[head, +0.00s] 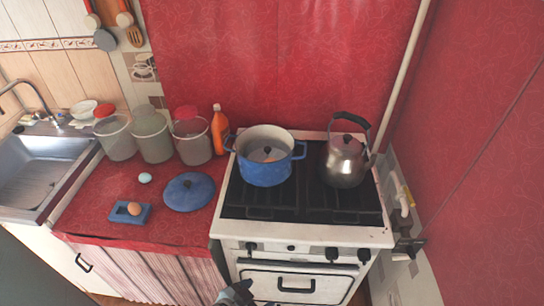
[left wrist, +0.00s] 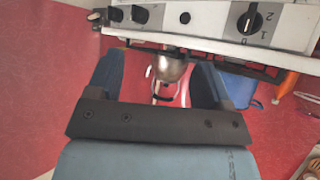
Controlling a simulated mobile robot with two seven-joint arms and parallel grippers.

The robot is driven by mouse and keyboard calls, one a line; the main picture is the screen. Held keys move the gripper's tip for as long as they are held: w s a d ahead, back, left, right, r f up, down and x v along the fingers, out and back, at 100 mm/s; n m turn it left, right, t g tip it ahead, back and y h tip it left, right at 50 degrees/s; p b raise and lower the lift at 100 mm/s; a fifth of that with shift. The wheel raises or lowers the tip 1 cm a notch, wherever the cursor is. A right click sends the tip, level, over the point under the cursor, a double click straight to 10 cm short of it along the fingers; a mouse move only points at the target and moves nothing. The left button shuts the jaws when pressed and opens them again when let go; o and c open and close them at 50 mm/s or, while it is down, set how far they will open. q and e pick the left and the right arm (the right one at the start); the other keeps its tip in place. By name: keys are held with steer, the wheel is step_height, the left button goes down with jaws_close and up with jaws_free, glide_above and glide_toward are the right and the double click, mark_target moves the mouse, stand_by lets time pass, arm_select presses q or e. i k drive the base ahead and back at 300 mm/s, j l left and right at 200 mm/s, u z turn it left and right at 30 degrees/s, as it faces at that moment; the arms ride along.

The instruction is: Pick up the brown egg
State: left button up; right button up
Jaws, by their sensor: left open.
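The brown egg (head: 134,208) rests on a small blue holder (head: 117,214) near the front of the red counter, left of the stove, in the head view. My left gripper shows partly at the bottom edge of the head view (head: 236,293), low in front of the stove's left side, right of the egg and apart from it. In the left wrist view the gripper (left wrist: 155,82) is open, with nothing between its blue fingers. The egg does not show in that view. My right gripper is not in view.
A pale blue egg (head: 145,178) and a blue lid (head: 188,192) lie behind the brown egg. Several jars and an orange bottle (head: 219,132) stand at the back. The stove holds a blue pot (head: 264,172) and a kettle (head: 344,165). A sink (head: 40,170) is left.

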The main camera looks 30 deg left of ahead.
mark_target(134, 209)
steer(key=u, duration=2.1)
